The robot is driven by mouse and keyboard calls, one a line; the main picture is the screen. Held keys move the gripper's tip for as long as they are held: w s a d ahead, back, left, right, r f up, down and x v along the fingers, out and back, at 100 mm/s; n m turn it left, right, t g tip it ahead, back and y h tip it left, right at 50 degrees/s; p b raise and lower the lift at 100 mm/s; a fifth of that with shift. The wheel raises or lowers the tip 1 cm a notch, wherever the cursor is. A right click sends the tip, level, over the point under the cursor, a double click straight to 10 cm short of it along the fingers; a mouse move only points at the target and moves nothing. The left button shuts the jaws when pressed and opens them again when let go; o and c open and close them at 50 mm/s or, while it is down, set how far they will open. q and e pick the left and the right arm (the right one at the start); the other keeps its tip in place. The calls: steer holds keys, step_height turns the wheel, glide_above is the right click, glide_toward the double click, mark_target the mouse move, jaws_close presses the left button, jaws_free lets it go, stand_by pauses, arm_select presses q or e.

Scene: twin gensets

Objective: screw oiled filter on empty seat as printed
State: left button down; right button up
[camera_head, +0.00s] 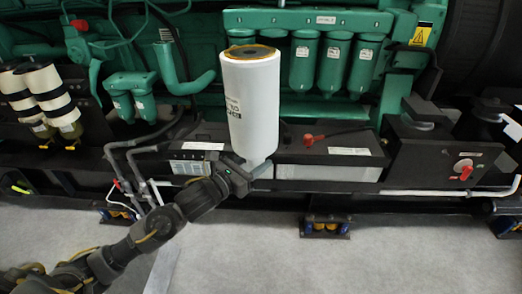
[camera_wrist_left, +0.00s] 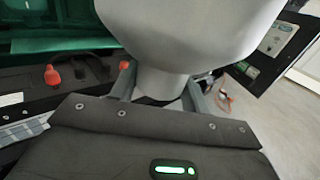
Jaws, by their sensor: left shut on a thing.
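A white cylindrical filter (camera_head: 250,105) stands nearly upright in front of the green engine. Its top end carries an amber-brown, wet-looking ring (camera_head: 250,51), and dark print runs down its side. My left gripper (camera_head: 255,170) is shut on the narrow neck at the filter's bottom. In the left wrist view the filter body (camera_wrist_left: 185,30) rises above the two fingers (camera_wrist_left: 160,88). A green filter rail (camera_head: 310,19) is behind and above the filter, with several green filters (camera_head: 303,62) hanging from it. I cannot tell which seat is empty; the white filter hides part of that row.
Black battery boxes, one with a red terminal cap (camera_head: 308,140), sit below the row. A red rotary switch (camera_head: 466,173) is on a black box at right. Cream-banded filters (camera_head: 47,88) stand at left. Grey floor (camera_head: 360,255) is clear in front.

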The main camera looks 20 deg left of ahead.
arm_select(q)
steer(key=s+a+f, duration=0.2)
steer(key=s+a, duration=0.2)
steer(key=s, duration=0.7)
steer(key=shift+s+f+m, duration=0.15)
steer(key=shift+f+m, duration=0.15)
steer(key=shift+f, duration=0.1)
